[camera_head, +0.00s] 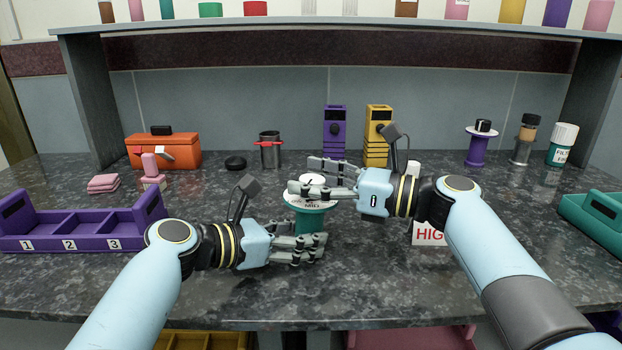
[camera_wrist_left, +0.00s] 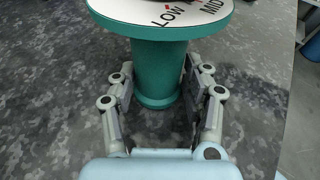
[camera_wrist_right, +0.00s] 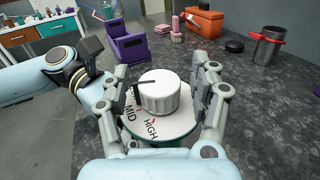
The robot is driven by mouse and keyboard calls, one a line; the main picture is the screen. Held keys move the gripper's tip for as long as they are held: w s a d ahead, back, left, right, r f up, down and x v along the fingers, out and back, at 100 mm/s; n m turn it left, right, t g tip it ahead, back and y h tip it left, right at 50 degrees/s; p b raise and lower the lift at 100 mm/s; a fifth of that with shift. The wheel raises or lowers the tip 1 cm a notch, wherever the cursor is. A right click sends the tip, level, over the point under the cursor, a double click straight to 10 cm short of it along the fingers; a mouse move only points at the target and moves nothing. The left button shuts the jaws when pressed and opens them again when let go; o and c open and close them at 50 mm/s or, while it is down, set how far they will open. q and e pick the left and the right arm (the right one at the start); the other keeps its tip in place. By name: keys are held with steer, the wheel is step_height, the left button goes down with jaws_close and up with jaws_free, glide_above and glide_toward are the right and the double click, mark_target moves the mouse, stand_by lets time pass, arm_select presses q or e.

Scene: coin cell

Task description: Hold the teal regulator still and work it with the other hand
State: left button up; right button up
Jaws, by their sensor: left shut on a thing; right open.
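The teal regulator (camera_head: 311,220) stands upright on the dark counter in the middle of the head view. Its teal post (camera_wrist_left: 158,75) is between the fingers of my left gripper (camera_head: 312,247), which is shut on it. On top is a white dial plate (camera_wrist_right: 165,137) marked LOW, MID and HIGH, with a white ribbed knob (camera_wrist_right: 160,95). My right gripper (camera_head: 318,178) is open at knob height, its fingers on either side of the knob. In the right wrist view a dark pointer on the knob points left, near the MID side.
A card (camera_head: 428,234) reading HIGH stands right of the regulator, partly behind my right arm. A purple tray (camera_head: 80,240) lies left and a teal tray (camera_head: 595,215) right. Behind stand an orange box (camera_head: 180,150), a metal pot (camera_head: 270,152), purple (camera_head: 334,140) and yellow (camera_head: 376,150) blocks.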

steer(key=shift+a, duration=0.15)
steer(key=c, duration=1.3)
steer(key=shift+w+n+g, duration=0.1)
steer(key=shift+n+g, duration=0.3)
steer(key=shift+g, duration=0.2)
jaws_close()
steer(key=shift+f+n+g+y, duration=0.15)
steer(key=shift+n+g+y, duration=0.55)
steer(key=shift+n+g, duration=1.05)
steer(key=shift+w+f+n+g, duration=0.1)
steer(key=shift+n+g, duration=0.35)
steer(key=shift+g, duration=1.2)
steer(key=shift+s+n+g, duration=0.35)
steer(key=shift+n+g, duration=0.15)
steer(key=shift+g, duration=0.3)
